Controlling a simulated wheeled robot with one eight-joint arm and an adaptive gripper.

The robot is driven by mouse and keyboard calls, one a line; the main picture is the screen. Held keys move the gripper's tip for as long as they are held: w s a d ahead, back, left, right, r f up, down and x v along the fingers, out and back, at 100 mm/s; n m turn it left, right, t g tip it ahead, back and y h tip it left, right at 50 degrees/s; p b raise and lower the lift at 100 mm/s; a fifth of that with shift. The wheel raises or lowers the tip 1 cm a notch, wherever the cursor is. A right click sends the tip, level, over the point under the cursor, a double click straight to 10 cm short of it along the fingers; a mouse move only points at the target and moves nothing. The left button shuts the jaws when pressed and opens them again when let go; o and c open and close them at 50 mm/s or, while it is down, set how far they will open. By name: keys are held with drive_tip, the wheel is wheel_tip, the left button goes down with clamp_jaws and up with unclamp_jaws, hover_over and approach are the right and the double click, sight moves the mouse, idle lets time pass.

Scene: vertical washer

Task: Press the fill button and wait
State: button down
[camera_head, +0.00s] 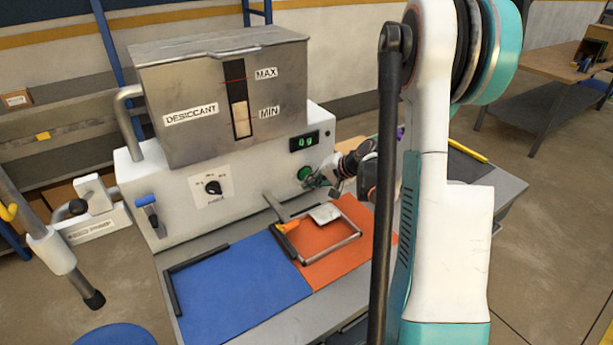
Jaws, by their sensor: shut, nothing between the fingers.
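A white and grey machine (220,190) stands on the bench. A green round button (304,174) is on its front panel at the right, below a small green-lit display (304,141). My gripper (318,181) is shut and empty, with its tip close to the button. I cannot tell whether it touches or presses the button. The metal hopper (200,85) on top is marked "DESICCANT". Its level window shows pale filling near the MIN mark (241,121).
A black dial (213,187) and a blue-handled lever (149,207) are on the machine's front. A blue mat (235,295) and an orange mat (345,265) lie on the bench. Shelves stand behind.

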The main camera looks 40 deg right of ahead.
drive_tip(key=shift+w, duration=0.55)
idle(0.7)
drive_tip(key=shift+s, duration=0.95)
drive_tip(key=shift+s+b, duration=0.1)
drive_tip(key=shift+b, duration=0.2)
drive_tip(key=shift+s+a+b, duration=0.15)
drive_tip(key=shift+s+b, duration=0.15)
drive_tip(key=shift+s, duration=2.15)
